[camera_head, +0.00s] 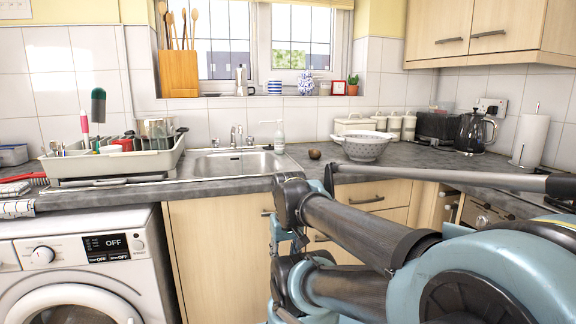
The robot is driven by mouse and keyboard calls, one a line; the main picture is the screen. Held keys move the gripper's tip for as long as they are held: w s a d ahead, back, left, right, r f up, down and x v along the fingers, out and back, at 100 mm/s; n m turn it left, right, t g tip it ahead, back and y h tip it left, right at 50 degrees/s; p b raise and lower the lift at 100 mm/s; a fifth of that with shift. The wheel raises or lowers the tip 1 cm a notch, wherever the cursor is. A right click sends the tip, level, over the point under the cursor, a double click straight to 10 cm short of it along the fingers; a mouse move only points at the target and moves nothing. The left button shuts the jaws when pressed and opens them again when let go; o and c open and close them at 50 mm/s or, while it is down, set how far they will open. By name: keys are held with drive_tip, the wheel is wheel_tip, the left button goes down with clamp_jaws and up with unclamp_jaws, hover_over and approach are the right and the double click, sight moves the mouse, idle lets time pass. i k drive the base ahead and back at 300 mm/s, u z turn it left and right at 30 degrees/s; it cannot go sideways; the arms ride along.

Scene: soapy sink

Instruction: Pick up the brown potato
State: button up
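A small brown round thing, which looks like the potato (314,154), rests on the grey worktop. It lies right of the sink and just left of a grey-white colander, and looks apart from both. My arm crosses the lower right of the view, its links below and to the right of the potato. I cannot make out my gripper's fingers in this view. Nothing covers the potato.
The colander (363,146) stands close to the potato. A soap bottle (279,137) and the sink (236,165) are to its left, with a dish rack (118,162) farther left. Canisters (394,126) and a kettle (473,132) stand at the right. Worktop in front of the potato is clear.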

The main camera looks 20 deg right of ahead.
sight(314, 154)
drive_tip(key=u, duration=0.95)
drive_tip(key=k, duration=1.05)
drive_tip(key=z, duration=1.5)
drive_tip(key=i, duration=1.25)
